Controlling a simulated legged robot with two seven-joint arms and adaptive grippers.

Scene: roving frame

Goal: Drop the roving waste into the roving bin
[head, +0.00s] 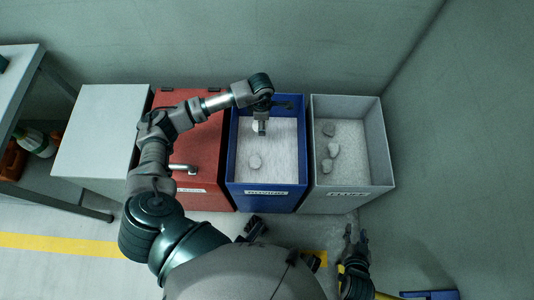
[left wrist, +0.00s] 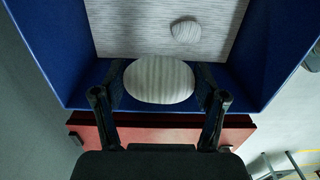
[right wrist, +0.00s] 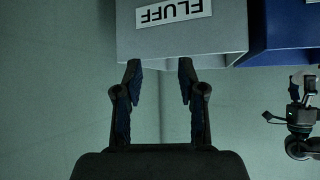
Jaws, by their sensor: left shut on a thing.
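My left gripper (head: 262,118) is above the blue bin (head: 233,148), toward its far side. In the left wrist view it is shut on a pale, ridged, rounded piece of roving waste (left wrist: 159,82), one finger on each side. In the head view the gripper partly hides that piece. A similar pale piece (head: 255,161) lies on the white, fibrous surface inside the blue bin, and it also shows in the left wrist view (left wrist: 186,31). My right gripper (head: 357,240) is open and empty in front of the grey bin. Its spread fingers show in the right wrist view (right wrist: 159,72).
The grey bin (head: 346,200), labelled FLUFF in the right wrist view, holds several pale lumps. A lidded red bin (head: 200,145) stands left of the blue one. A white-topped box (head: 100,125) and a shelf (head: 14,75) stand further left. Walls close off the back and right.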

